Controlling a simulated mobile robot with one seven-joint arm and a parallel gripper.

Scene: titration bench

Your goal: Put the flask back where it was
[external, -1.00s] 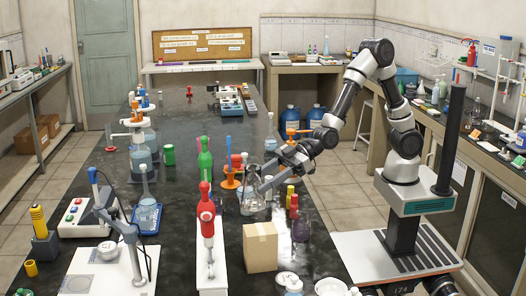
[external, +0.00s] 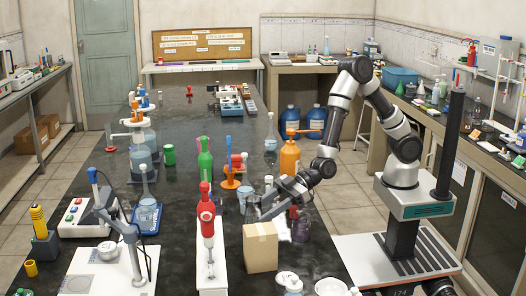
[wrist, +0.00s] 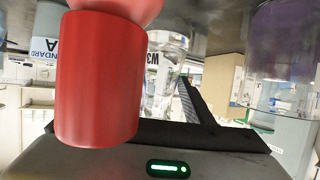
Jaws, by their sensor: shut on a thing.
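The flask is clear glass with dark lettering. My gripper (external: 270,211) is shut on the flask, over the dark bench and just behind the cardboard box. In the external view a clear upright glass part (external: 268,184) shows by the fingertips; the flask's lower part is hard to make out there. I cannot tell whether its base touches the bench.
The cardboard box (external: 260,248) stands close in front of the gripper. A purple jar (external: 301,230) is to its right and also shows close in the wrist view (wrist: 285,55). An orange bottle (external: 290,158) stands behind.

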